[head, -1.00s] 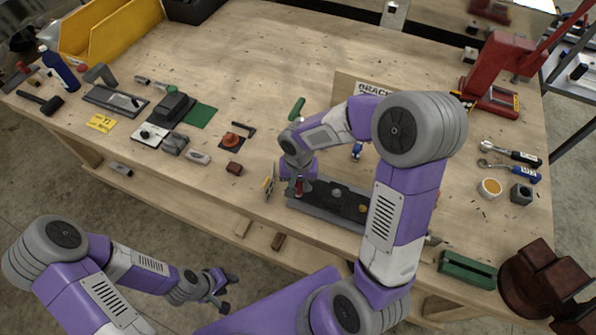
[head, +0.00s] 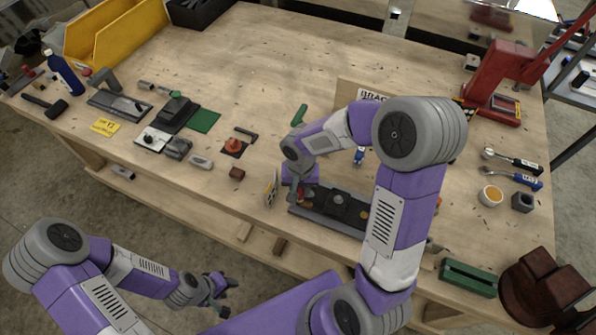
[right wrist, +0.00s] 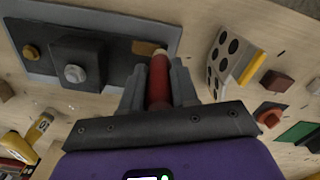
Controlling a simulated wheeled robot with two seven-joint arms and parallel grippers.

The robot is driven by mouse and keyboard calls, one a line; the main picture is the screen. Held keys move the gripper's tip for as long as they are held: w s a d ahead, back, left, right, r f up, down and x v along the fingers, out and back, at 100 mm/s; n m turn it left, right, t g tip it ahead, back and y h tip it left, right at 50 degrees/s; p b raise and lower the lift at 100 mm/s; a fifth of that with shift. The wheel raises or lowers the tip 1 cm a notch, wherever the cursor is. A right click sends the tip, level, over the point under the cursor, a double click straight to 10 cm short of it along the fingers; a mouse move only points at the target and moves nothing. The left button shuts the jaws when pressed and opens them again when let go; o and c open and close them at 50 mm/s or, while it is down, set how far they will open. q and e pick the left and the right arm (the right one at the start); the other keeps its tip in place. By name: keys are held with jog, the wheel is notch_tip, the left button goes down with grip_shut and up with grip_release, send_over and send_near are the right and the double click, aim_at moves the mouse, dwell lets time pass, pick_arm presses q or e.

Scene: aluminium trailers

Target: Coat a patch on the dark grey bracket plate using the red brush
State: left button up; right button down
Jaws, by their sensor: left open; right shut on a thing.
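In the right wrist view the brush's pale tip is at the plate (right wrist: 113,63), beside a brownish-yellow patch (right wrist: 148,48). I cannot tell whether the tip touches it. My right arm hides the plate's right part in the head view. My left gripper (head: 220,293) is open and empty, in front of the bench and below its top.
A card with black dots (right wrist: 228,55) stands close beside the brush. A small brown block (head: 237,173) and an orange-red knob (head: 234,146) lie to the left. An amber-filled cup (head: 491,195) and a green block (head: 468,277) are to the right.

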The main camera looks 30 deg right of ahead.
jog(key=r+p, duration=0.1)
jog(key=r, duration=0.2)
jog(key=shift+s+r+p, duration=0.2)
jog(key=shift+r+p, duration=0.15)
jog(key=shift+r, duration=0.05)
notch_tip(320, 180, up, 2)
jog(key=shift+w+r+p, duration=0.1)
jog(key=shift+p, duration=0.7)
jog(key=shift+r+p, duration=0.55)
jog(key=shift+r, duration=0.25)
jog(key=shift+f, duration=0.1)
